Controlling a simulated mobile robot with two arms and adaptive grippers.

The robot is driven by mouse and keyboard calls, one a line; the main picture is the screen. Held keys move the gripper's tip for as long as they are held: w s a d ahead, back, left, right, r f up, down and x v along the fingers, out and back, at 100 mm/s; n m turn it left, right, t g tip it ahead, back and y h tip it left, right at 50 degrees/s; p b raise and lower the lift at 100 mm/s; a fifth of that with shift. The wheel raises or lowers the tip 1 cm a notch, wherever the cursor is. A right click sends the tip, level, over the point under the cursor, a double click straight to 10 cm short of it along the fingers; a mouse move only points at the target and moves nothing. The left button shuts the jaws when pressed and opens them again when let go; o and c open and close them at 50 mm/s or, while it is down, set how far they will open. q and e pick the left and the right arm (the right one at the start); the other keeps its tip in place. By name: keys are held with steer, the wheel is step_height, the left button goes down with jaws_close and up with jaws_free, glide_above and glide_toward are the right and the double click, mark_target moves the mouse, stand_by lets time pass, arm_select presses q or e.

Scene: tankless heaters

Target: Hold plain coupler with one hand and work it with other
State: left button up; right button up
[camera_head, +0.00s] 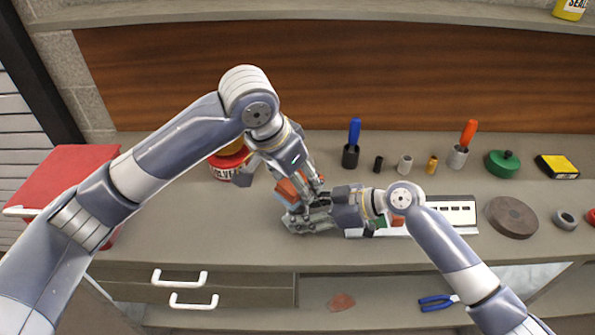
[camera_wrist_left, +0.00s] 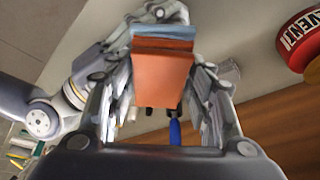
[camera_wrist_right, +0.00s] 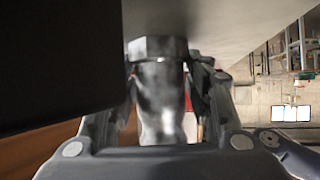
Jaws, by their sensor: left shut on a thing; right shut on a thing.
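My left gripper (camera_head: 302,196) reaches down over the counter, shut on an orange-brown block (camera_wrist_left: 160,82) with a blue-grey layer at its far end. The block also shows in the head view (camera_head: 287,190). My right gripper (camera_head: 312,215) comes in low from the right, shut on a shiny metal piece with a hexagonal end (camera_wrist_right: 158,95), which looks like the plain coupler. In the head view the fingers hide most of this piece. The two grippers are close together above the counter; I cannot tell whether block and metal piece touch.
On the counter (camera_head: 240,225), a red solvent can (camera_head: 228,163) stands behind my left gripper. Small cylinders, a blue-handled tool (camera_head: 354,138), an orange-handled tool (camera_head: 468,135) and a green lidded tin (camera_head: 503,163) line the back. A brown disc (camera_head: 513,217) lies right.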

arm_select(q)
steer(key=w, duration=0.3)
steer(key=shift+w, duration=0.2)
steer(key=shift+s+f, duration=0.1)
steer(key=shift+s, duration=1.6)
steer(key=shift+w, duration=1.85)
steer(key=s, duration=0.3)
steer(key=shift+s, duration=0.2)
steer(key=shift+s+r, duration=0.15)
steer(key=shift+r, duration=4)
